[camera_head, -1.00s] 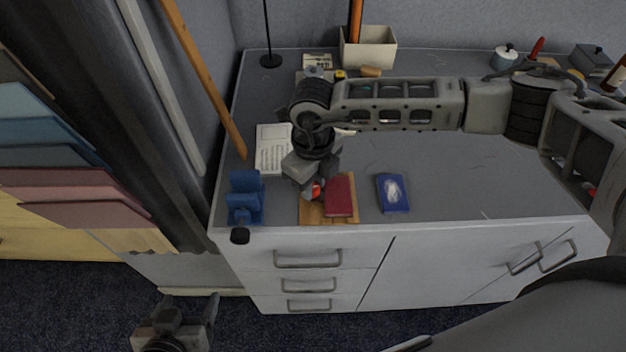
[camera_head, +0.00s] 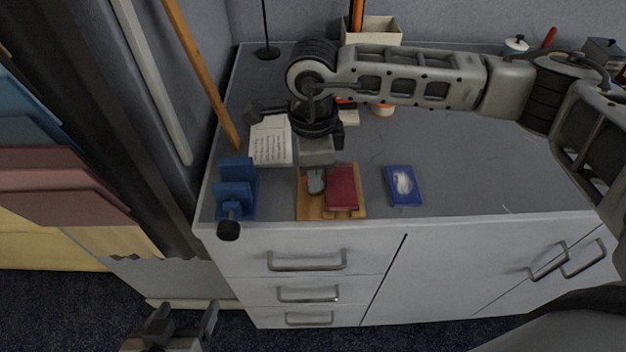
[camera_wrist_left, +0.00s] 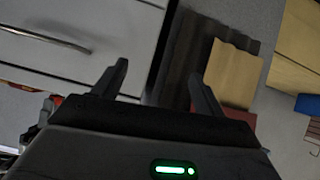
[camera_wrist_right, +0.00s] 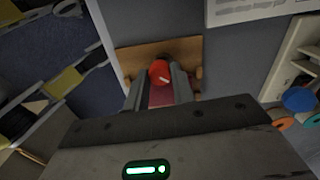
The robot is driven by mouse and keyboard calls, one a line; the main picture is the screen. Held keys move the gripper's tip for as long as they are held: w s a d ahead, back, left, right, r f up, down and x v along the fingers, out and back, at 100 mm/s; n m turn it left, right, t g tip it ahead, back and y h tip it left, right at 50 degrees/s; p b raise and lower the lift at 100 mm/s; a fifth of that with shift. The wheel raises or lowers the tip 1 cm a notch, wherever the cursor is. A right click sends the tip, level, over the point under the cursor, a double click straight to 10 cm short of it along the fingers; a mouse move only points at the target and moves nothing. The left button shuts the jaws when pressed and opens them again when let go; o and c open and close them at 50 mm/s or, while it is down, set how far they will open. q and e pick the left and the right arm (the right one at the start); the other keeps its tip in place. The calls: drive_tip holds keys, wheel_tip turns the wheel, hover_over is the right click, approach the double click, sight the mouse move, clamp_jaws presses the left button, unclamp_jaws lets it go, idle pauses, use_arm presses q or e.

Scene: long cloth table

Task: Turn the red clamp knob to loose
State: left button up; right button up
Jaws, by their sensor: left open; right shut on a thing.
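The clamp is a dark red block (camera_head: 342,188) on a wooden board (camera_head: 318,213) near the table's front edge. In the right wrist view its round red knob (camera_wrist_right: 160,72), with a short white mark pointing to the lower right, sits between the fingers of my right gripper (camera_wrist_right: 158,84), shut on it. In the head view my right gripper (camera_head: 315,182) is over the board's left part and hides the knob. My left gripper (camera_head: 182,328) is open and empty, low in front of the cabinet; its spread fingers show in the left wrist view (camera_wrist_left: 158,75).
A blue stand (camera_head: 236,192) is left of the board and a blue packet (camera_head: 403,186) right of it. A printed sheet (camera_head: 271,141) lies behind. A beige box (camera_head: 372,32) stands at the back. The right part of the table is largely clear.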

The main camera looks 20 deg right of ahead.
drive_tip(key=n+b, duration=0.3)
drive_tip(key=shift+f+n+b, duration=0.15)
drive_tip(key=shift+n+b, duration=0.25)
drive_tip(key=n+b, duration=0.2)
drive_tip(key=shift+n+b, duration=0.35)
drive_tip(key=shift+n, duration=0.05)
use_arm(q)
drive_tip(key=f, duration=0.2)
drive_tip(key=t+b, duration=0.1)
drive_tip(key=shift+w+d+f+h, duration=0.2)
drive_tip(key=shift+d+f+h, duration=0.1)
drive_tip(key=shift+d+f, duration=0.1)
use_arm(e)
drive_tip(key=shift+n, duration=0.6)
drive_tip(key=shift+r, duration=0.2)
use_arm(q)
drive_tip(key=shift+r, duration=0.1)
use_arm(e)
drive_tip(key=shift+n, duration=0.3)
drive_tip(key=o, duration=1)
use_arm(q)
drive_tip(key=shift+s, duration=0.1)
drive_tip(key=shift+f, duration=0.2)
